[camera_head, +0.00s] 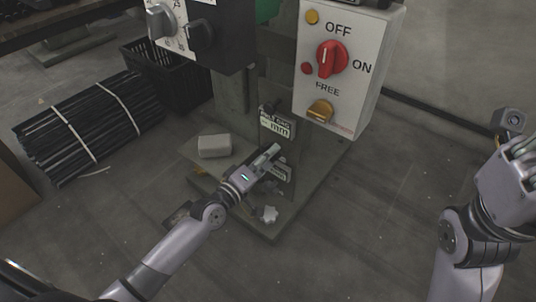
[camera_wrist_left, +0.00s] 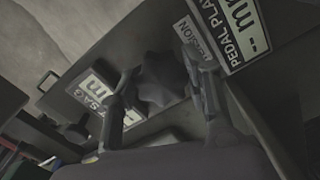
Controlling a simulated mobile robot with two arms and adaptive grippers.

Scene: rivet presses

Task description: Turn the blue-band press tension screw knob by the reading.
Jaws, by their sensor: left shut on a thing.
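My left gripper (camera_head: 268,160) reaches in low at the press base, over the plate below the control boxes. In the left wrist view its fingers (camera_wrist_left: 163,100) stand on both sides of a dark lobed knob (camera_wrist_left: 160,80) and are shut on it. A small plate reading "TENSION" (camera_wrist_left: 190,42) is beside the knob. The "PEDAL PLAY -- mm" plate (camera_wrist_left: 232,28) and the "SAG mm" plate (camera_wrist_left: 104,108) are close by, the latter partly hidden by a finger. In the head view the gripper hides the knob. No blue band shows. My right gripper (camera_head: 518,152) is at the right edge, its fingers unclear.
A white switch box (camera_head: 345,95) with a red OFF/ON selector hangs above right, and a dark box with knobs (camera_head: 200,35) above left. Bundled dark rods (camera_head: 85,125) lie left.

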